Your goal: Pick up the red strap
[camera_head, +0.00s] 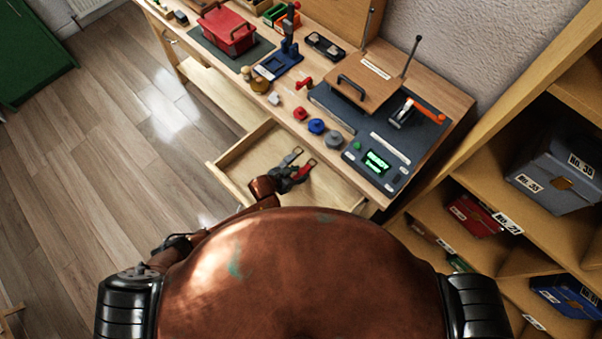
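My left gripper (305,157) reaches over the open wooden drawer (236,158) below the bench top. Its two dark fingers stand apart, with a gap between the tips. A narrow red strip (303,170), perhaps the red strap, shows along the lower finger. I cannot tell whether it lies in the drawer beneath the finger, touches it or is part of it. The rest of the drawer floor that shows looks bare. My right gripper is not in view.
The workbench (439,145) above the drawer holds a red toolbox (228,34), a blue fixture (281,62), several coloured knobs and a panel with a green-lit display (376,161). Shelves (532,233) with labelled boxes stand at right. Wooden floor lies open at left.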

